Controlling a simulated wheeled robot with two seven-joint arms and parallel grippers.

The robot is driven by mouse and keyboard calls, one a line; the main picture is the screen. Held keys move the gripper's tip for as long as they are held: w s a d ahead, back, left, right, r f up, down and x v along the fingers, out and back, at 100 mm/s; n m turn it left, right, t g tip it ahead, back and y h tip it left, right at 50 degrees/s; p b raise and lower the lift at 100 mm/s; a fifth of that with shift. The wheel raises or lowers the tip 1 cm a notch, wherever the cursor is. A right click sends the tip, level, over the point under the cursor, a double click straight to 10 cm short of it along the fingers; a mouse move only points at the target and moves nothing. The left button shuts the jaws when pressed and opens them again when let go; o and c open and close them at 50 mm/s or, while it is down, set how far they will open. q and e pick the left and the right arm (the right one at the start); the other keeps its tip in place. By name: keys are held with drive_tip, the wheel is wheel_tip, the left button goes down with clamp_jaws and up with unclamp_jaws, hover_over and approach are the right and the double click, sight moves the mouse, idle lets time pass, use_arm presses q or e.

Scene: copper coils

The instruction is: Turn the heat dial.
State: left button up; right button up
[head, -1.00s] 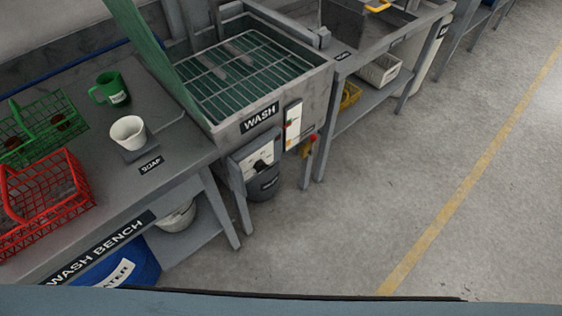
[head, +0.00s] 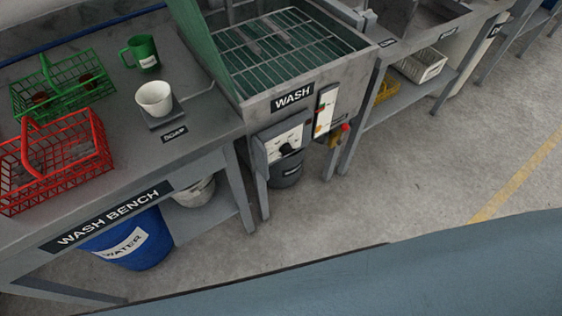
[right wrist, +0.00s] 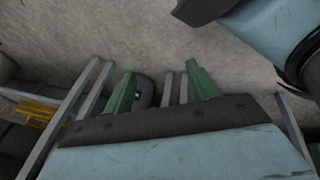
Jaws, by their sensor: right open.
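The heat dial (head: 287,148) is a dark knob on a pale-faced control box (head: 268,146) at the front of the wash sink, below the WASH label. It stands clear in the head view, with nothing touching it. My right gripper (right wrist: 161,82) shows in the right wrist view as two green fingers, wide apart with nothing held between them. The floor and grey stand legs lie beyond the fingers. I cannot make out the dial in that view. My right gripper does not show in the head view, and my left gripper is in neither view.
A switch panel (head: 325,110) and a red-and-yellow valve (head: 339,134) are right of the dial. A dark bucket (head: 288,170) stands beneath. The wash bench (head: 130,172) at left holds a red basket (head: 84,137), green basket and cups. Open floor (head: 420,165) lies right.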

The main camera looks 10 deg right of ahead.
drive_tip(key=w+n+t+b, duration=0.3)
drive_tip(key=w+n+b, duration=0.25)
drive_tip(key=w, duration=0.55)
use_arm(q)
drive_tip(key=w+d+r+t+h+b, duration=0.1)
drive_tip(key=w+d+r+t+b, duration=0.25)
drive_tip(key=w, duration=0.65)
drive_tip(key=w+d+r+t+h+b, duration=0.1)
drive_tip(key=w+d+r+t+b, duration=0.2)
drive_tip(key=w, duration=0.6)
use_arm(e)
drive_tip(key=n+t+y+b, duration=0.6)
drive_tip(key=n+t+b, duration=0.45)
drive_tip(key=n, duration=1.55)
approach(287, 151)
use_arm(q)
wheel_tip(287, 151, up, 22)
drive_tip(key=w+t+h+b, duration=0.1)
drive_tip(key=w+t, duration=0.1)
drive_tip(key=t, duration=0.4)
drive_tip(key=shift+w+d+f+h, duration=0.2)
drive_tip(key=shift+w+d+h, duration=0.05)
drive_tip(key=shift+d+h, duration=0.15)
use_arm(e)
drive_tip(key=x, duration=0.8)
drive_tip(key=shift+d+f, duration=0.2)
drive_tip(key=shift+f, duration=0.2)
drive_tip(key=shift+w+n+g, duration=0.15)
drive_tip(key=shift+n+g, duration=0.1)
